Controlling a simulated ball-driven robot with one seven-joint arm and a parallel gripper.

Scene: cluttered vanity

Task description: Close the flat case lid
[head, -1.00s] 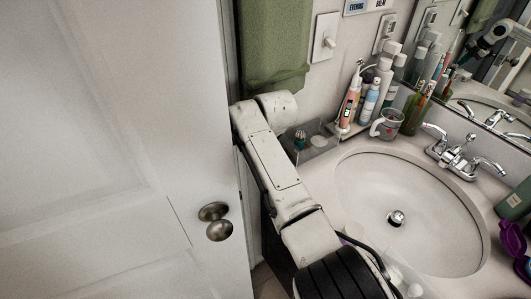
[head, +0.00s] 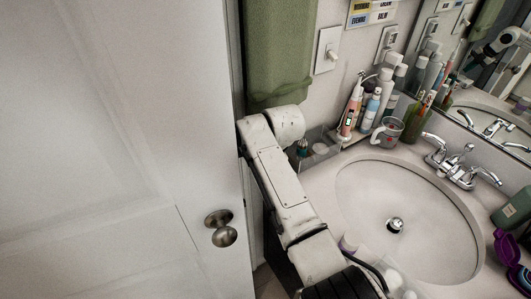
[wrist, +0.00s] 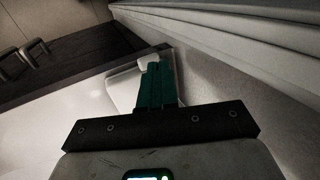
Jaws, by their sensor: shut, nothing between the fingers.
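My gripper (wrist: 150,72) is in the wrist view, with its teal fingers together and nothing held between them. A pale, flat, rounded-corner piece (wrist: 122,90) lies beneath and beside the fingertips. It may be the flat case, but its lid cannot be told apart, nor whether the fingers touch it. In the head view my gripper is hidden past the bottom edge, beyond my arm. A purple case-like item (head: 508,248) stands open at the right edge of that view, partly cut off.
A white door (head: 110,150) with a knob fills the left. The sink basin (head: 375,205) is right of my arm, with a faucet (head: 462,168) behind it. A mug (head: 387,131), bottles and a toothbrush crowd the back counter. A green towel (head: 279,60) hangs above my arm.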

